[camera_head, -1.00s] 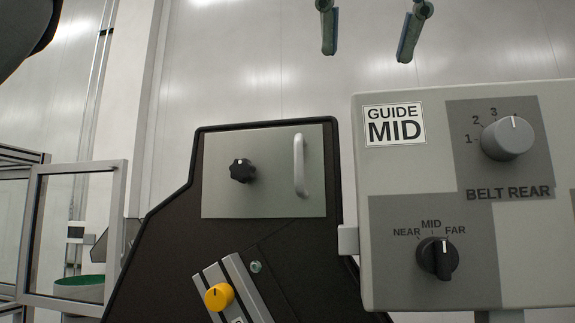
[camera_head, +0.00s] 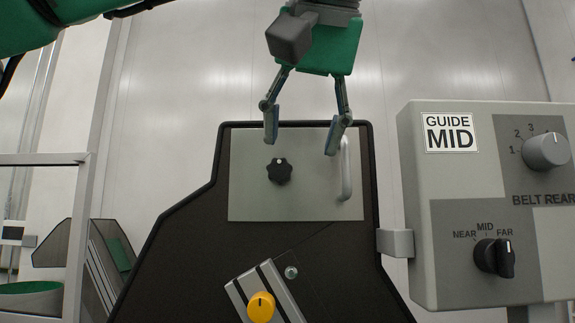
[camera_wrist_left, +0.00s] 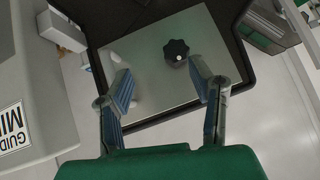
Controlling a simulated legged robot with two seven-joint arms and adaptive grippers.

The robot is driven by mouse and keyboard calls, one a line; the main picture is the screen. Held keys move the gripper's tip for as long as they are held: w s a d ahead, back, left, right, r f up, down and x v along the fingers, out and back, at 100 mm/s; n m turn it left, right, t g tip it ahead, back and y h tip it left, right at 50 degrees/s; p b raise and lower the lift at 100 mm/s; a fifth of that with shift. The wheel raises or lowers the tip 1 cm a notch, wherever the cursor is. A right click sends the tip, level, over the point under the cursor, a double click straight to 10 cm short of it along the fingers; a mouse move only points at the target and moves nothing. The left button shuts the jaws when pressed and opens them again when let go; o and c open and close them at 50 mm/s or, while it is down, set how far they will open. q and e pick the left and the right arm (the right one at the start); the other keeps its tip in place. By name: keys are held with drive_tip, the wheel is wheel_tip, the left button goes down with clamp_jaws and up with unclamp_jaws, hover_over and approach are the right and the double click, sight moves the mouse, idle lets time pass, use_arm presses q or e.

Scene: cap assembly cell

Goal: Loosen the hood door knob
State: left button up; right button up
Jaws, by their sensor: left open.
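The hood door knob (camera_head: 279,171) is a black lobed knob with a small white mark at its top. It sits on the left half of a grey door plate (camera_head: 250,206) on a dark hood. A pale bar handle (camera_head: 346,172) stands at the plate's right side. My left gripper (camera_head: 300,145) is open and empty, fingers pointing down over the plate's upper part, just above and right of the knob. In the left wrist view the knob (camera_wrist_left: 176,51) shows beyond the fingertips, nearer the right finger, untouched. My right gripper is not in view.
A grey control box (camera_head: 420,260) with a GUIDE MID label and dark and grey selector knobs stands to the right. A yellow knob (camera_head: 261,307) on a slanted rail sits below the plate. A framed panel (camera_head: 80,200) stands at the left.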

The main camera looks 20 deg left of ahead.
sight(279, 163)
use_arm(q)
drive_tip(key=x, duration=0.3)
drive_tip(key=shift+w+d+r, duration=0.1)
drive_tip(key=a, duration=0.1)
drive_tip(key=a+f, duration=0.1)
drive_tip(key=a, duration=0.2)
drive_tip(key=shift+w+a+f, duration=0.2)
drive_tip(key=shift+w, duration=0.2)
drive_tip(key=shift+w+a, duration=0.1)
drive_tip(key=shift+a, duration=0.05)
drive_tip(key=shift+d, duration=1.05)
clamp_jaws()
drive_tip(key=shift+r, duration=0.1)
drive_tip(key=shift+a, duration=0.25)
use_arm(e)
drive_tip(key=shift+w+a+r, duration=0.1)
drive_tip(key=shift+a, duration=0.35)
